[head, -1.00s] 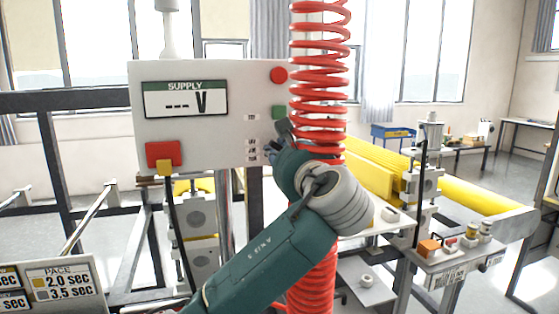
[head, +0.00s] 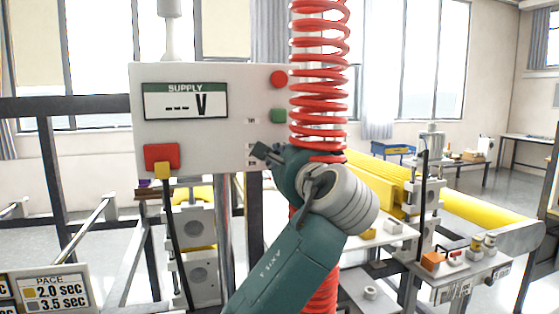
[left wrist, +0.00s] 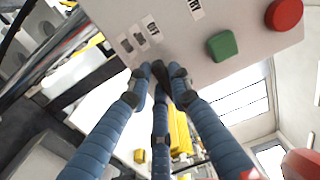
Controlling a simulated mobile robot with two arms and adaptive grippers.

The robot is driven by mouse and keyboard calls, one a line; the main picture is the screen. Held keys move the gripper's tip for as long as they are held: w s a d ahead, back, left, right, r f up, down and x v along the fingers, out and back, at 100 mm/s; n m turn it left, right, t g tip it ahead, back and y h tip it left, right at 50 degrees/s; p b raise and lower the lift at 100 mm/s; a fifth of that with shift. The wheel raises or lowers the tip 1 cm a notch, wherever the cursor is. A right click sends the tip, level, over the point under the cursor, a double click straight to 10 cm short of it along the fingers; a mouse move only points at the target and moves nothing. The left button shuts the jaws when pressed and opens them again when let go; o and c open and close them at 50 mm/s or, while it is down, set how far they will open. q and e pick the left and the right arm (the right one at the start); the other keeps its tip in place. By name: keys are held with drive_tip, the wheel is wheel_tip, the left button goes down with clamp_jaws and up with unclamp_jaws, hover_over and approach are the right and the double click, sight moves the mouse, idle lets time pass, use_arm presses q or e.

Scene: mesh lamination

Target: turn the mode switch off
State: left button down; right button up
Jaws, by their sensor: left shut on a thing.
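The control box (head: 215,140) stands upright in the head view, with small printed labels low on its right side. My left gripper (head: 262,152) is at the box's lower right edge, fingers against that label area. In the left wrist view its blue, dark-tipped fingers (left wrist: 162,72) are closed together at the box's lower edge, beside the labels (left wrist: 140,37). The mode switch itself is hidden by the fingertips, so its setting cannot be read. My right gripper is in neither view.
A red button (head: 278,79) and a green button (head: 278,115) sit above my gripper on the box. A red coiled hose (head: 319,100) hangs close beside my arm. The supply display (head: 186,100) shows dashes.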

use_arm(q)
drive_tip(key=shift+f, duration=0.1)
idle(0.3)
drive_tip(key=c, duration=1.6)
unclamp_jaws()
drive_tip(key=shift+o, duration=0.2)
drive_tip(key=v, duration=0.7)
drive_tip(key=shift+s, duration=0.25)
